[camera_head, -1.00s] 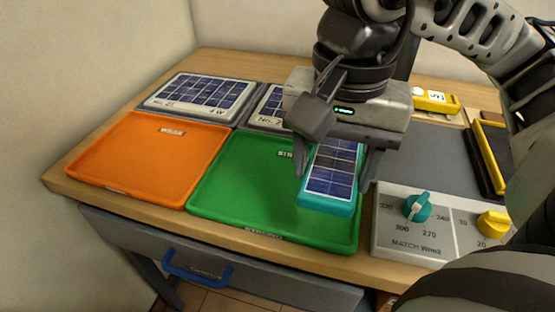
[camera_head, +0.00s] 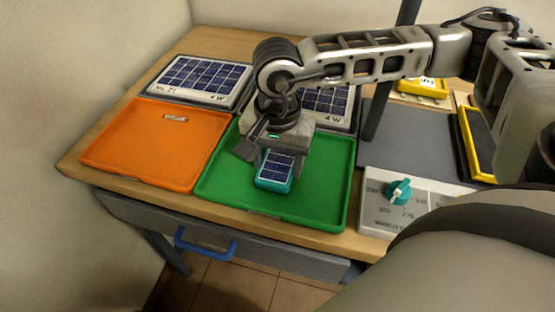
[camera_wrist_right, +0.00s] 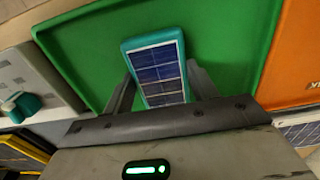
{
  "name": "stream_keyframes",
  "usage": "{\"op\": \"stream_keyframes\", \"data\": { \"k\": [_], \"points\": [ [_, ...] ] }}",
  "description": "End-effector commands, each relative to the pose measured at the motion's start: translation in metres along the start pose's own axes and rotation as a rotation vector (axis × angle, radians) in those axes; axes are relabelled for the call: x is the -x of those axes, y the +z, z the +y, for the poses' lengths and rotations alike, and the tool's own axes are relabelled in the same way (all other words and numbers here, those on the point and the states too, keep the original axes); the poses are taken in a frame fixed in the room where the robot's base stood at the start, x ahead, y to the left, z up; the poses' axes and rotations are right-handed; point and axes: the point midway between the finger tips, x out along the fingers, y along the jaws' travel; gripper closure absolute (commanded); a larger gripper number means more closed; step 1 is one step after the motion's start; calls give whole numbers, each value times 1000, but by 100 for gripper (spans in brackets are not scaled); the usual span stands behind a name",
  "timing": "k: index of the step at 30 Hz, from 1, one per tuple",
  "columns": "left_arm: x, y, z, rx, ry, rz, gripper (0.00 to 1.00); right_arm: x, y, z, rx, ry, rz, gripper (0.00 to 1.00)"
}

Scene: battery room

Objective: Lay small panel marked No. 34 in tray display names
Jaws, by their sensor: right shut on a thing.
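The small panel (camera_head: 275,171), a blue solar panel with a teal frame, is between the fingers of my right gripper (camera_head: 270,158). The orange tray (camera_head: 150,145) is empty, to the left. The tray labels are too small to read. My left gripper is not in view.
Two larger panels, one marked No. 21 (camera_head: 202,79) and one partly hidden by my arm (camera_head: 330,101), lie behind the trays. A grey box with a teal knob (camera_head: 398,190) stands right of the green tray. A dark post rises behind it.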

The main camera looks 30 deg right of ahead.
Motion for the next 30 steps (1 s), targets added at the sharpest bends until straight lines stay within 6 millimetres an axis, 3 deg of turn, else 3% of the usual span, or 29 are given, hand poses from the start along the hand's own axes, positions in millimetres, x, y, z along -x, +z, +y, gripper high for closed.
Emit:
{"op": "stream_keyframes", "data": {
  "k": [4,15,16,18,30],
  "points": [
    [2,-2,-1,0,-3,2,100,-12,0,0,-1,-1,1,73],
    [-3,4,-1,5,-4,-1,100,-19,0,0,-1,-2,1,73],
    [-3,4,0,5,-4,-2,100,-18,0,0,-1,-2,1,40],
    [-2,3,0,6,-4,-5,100,-17,0,0,-2,-1,1,21],
    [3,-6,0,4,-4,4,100,-9,0,0,-2,-3,1,21]
  ]
}}
